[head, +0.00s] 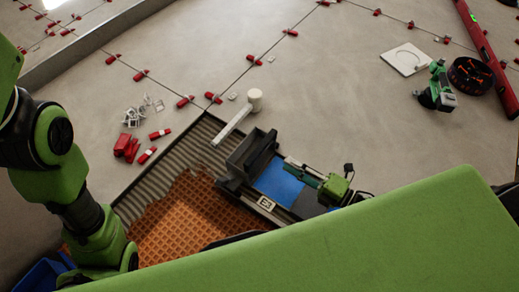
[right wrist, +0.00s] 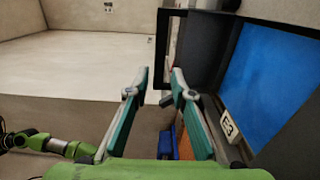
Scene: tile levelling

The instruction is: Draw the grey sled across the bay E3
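The dark grey sled (head: 250,157) stands at the right side of the bay in the head view, with a blue panel (head: 276,182) beside it. A tag reading E3 (head: 266,203) is at its lower edge; it also shows in the right wrist view (right wrist: 229,125). The bay has an orange waffled mat (head: 185,222) and grey ridged adhesive (head: 172,165).
A white-headed mallet (head: 255,100) lies at the bay's far edge. Red wedges (head: 124,146) and white clips (head: 143,111) lie left. A red level (head: 487,55), black bowl (head: 470,75), green tool (head: 437,90) and white plate (head: 405,59) are far right.

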